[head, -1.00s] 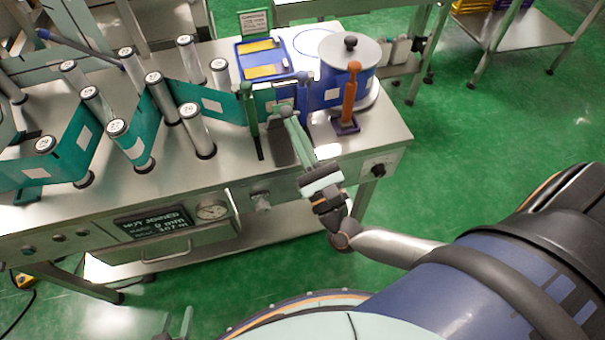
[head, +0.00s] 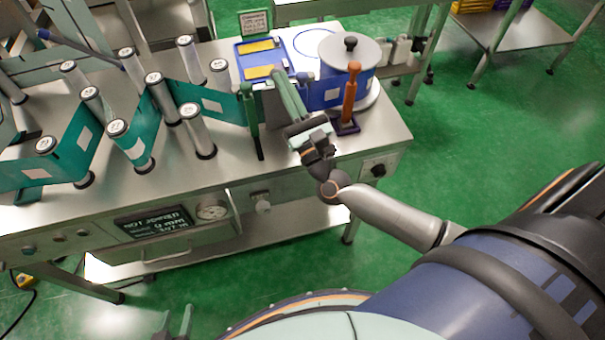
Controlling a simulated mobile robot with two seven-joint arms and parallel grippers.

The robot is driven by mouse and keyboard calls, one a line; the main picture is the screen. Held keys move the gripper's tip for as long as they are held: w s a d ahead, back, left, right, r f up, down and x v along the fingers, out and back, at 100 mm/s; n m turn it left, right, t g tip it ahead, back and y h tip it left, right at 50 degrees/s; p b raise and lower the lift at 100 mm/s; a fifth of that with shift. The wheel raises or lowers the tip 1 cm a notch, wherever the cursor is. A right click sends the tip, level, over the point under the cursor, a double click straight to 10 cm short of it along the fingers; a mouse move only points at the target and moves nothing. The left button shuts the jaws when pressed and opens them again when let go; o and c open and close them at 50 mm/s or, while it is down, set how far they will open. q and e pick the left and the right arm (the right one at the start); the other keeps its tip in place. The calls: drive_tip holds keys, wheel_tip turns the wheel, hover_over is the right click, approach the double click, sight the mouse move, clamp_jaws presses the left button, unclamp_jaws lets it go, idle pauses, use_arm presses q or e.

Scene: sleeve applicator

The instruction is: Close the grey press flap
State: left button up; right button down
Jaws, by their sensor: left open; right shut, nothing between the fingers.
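The grey press flap (head: 272,110) is on the steel bench, between a green post (head: 249,115) on its left and a shorter knobbed post (head: 302,80) on its right. The flap now stands raised near the posts, partly hidden by my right gripper; I cannot tell whether it is fully closed. My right gripper (head: 278,76) is shut and empty, its long green fingers reaching over the right side of the flap, apparently against it. My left gripper (head: 175,322) is open and empty at the bottom edge, away from the bench.
A teal web (head: 215,103) winds around several numbered rollers at left. A blue tray (head: 262,48) lies behind the press. A blue roll with a grey lid (head: 348,52) and an orange-handled tool (head: 349,90) stand close on the right. The bench display (head: 155,223) reads NOT JOINED.

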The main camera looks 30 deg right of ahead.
drive_tip(key=shift+w+d+r, duration=0.15)
drive_tip(key=shift+w, duration=0.4)
drive_tip(key=shift+w+d+r, duration=0.1)
drive_tip(key=shift+w+r, duration=0.05)
drive_tip(key=shift+w, duration=0.35)
drive_tip(key=shift+b, duration=0.3)
